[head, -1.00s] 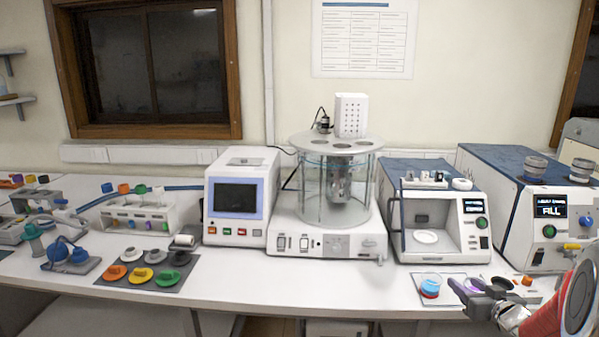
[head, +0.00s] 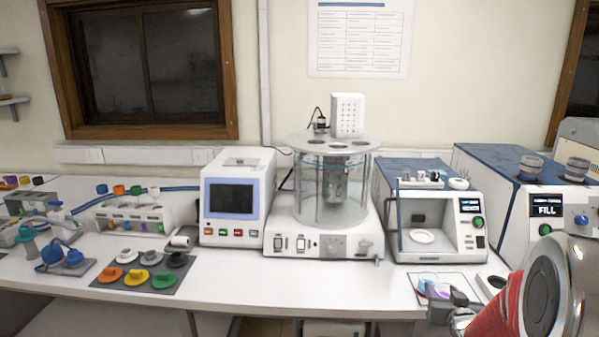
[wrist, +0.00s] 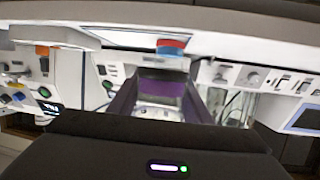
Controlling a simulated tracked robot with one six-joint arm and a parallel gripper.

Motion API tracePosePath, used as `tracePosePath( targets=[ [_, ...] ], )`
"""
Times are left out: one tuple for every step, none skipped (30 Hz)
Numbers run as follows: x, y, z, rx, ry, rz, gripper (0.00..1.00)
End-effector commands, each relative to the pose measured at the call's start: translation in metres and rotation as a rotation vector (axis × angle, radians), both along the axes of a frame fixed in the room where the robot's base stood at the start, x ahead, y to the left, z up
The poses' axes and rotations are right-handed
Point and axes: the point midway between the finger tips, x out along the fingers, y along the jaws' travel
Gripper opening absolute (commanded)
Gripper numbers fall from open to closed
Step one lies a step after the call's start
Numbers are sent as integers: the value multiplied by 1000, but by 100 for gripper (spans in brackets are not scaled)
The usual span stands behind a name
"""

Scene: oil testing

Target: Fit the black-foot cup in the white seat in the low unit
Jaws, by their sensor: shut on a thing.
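My gripper (head: 449,300) is at the lower right in the head view, over the front of the bench. In the wrist view my gripper (wrist: 160,102) is shut on a cup with a purple band (wrist: 160,88). A dark end above the band looks like its black foot; the fingers hide its sides. In the head view only a bit of purple (head: 443,290) shows by the fingers. The low unit (head: 404,222) has a blue top and an open front bay. The round white seat (head: 424,237) lies on the bay floor, empty, behind and left of my gripper.
A clear cup with blue and red (head: 425,289) stands on a mat just left of my gripper; it also shows in the wrist view (wrist: 172,47). A taller blue-topped machine (head: 497,205) stands right of the low unit. The glass bath (head: 330,190) stands left.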

Motion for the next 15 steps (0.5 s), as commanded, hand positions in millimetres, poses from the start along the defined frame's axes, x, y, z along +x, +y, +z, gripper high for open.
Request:
tracePosePath(
  targets=[
    [1,16,-2,1,1,5,7],
    [0,23,-3,1,1,4,7],
    [1,33,-4,1,1,5,7],
    [0,40,-5,1,1,6,7],
    [0,48,-6,1,1,7,7],
    [0,58,-7,1,0,9,7],
    [-1,65,-7,0,0,13,7],
    [-1,73,-8,0,0,15,7],
    [-2,83,-9,1,-1,20,7],
    [-2,91,-10,0,0,23,7],
    [-3,99,-10,1,0,28,7],
    [-4,109,-11,1,0,34,7],
    [-4,117,-12,0,0,42,7],
    [-5,124,-12,1,0,47,7],
    [-5,136,-12,0,-1,58,7]
  ],
)
